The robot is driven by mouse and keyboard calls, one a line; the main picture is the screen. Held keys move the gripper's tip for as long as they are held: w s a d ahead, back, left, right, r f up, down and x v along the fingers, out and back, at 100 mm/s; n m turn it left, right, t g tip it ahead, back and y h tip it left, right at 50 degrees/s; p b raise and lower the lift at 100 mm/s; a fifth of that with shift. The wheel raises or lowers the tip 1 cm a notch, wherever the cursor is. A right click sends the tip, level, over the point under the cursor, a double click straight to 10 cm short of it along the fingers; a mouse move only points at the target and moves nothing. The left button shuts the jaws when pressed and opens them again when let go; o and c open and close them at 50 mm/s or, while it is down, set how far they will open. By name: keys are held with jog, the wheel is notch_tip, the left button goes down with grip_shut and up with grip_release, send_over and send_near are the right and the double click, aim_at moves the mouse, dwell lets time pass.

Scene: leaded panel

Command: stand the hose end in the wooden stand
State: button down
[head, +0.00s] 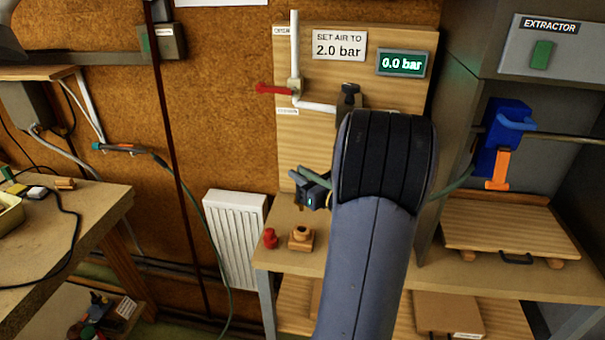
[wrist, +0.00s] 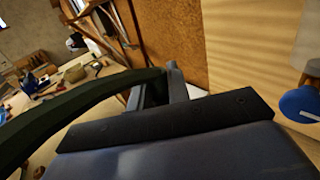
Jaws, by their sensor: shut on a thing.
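In the wrist view a broad dark green curve of hose (wrist: 75,105) crosses the left side, and the fingertips and hose end are hidden.
A red cap (head: 270,238) is left of the stand. Behind is a board with a red-handled valve (head: 272,88) and a 0.0 bar display (head: 403,63). A blue clamp (head: 498,140) and a wooden board (head: 510,226) are at right. A radiator (head: 235,235) is at left.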

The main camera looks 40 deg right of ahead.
jog(key=shift+f+b, duration=0.1)
jog(key=shift+b, duration=0.2)
jog(key=b, duration=0.5)
send_over(302, 210)
jog(key=f, duration=0.5)
jog(key=shift+w+d+f, duration=0.2)
jog(key=shift+f, duration=0.1)
jog(key=shift+f+b, duration=2.05)
jog(key=shift+b, duration=0.45)
dwell(1.0)
jog(key=c, duration=1.3)
grip_release()
jog(key=shift+o, duration=0.2)
jog(key=shift+s, duration=0.1)
jog(key=s+b, duration=0.1)
jog(key=s, duration=0.9)
jog(key=shift+s+d, duration=0.2)
jog(key=shift+s, duration=0.1)
jog(key=shift+w, duration=0.1)
